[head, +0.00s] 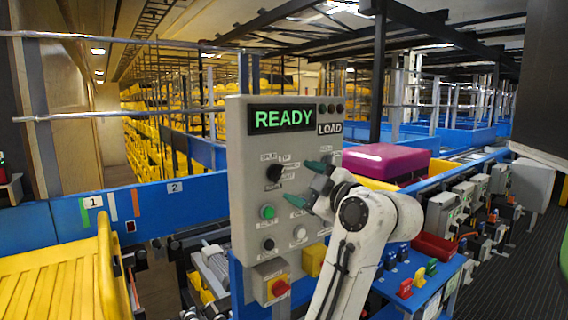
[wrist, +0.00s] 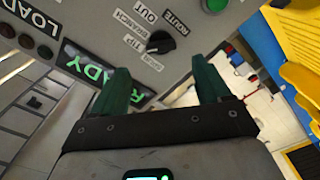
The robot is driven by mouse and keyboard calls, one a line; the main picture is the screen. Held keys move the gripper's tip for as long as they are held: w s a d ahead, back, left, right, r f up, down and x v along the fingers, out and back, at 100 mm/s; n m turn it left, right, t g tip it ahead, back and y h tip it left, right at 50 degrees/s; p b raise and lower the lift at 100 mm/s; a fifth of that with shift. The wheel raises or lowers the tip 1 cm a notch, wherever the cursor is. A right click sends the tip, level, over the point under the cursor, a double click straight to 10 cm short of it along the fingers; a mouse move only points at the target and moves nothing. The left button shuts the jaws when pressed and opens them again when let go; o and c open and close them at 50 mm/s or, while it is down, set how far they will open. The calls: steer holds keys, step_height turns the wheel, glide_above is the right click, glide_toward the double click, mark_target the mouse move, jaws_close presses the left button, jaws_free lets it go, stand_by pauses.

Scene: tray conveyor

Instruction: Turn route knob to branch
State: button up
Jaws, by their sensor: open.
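The route knob (wrist: 160,42) is a black round knob on a grey control panel (head: 250,108). In the head view the black knob (head: 274,172) is at the panel's left side, below the READY display. My gripper (head: 308,184) is in front of the panel, to the right of the knob. Its green fingers (wrist: 163,80) are open and empty. In the wrist view the knob shows beyond the gap between them, apart from both.
A green button (head: 267,212) is below the knob, with more buttons lower down and a red rotary switch (head: 279,287) on a box under the panel. A purple item (head: 386,161) rests in a yellow tray behind the panel. Yellow slats (head: 50,275) stand at the left.

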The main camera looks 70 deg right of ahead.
mark_target(280, 175)
steer(key=p+x, duration=0.1)
steer(key=x, duration=0.6)
steer(key=shift+w+f, duration=0.1)
steer(key=shift+w, duration=0.15)
steer(key=shift+c, duration=0.2)
steer(key=c, duration=1)
steer(key=m+p, duration=0.1)
steer(key=m, duration=0.2)
steer(key=shift+m+p, duration=0.7)
steer(key=shift+m, duration=1.6)
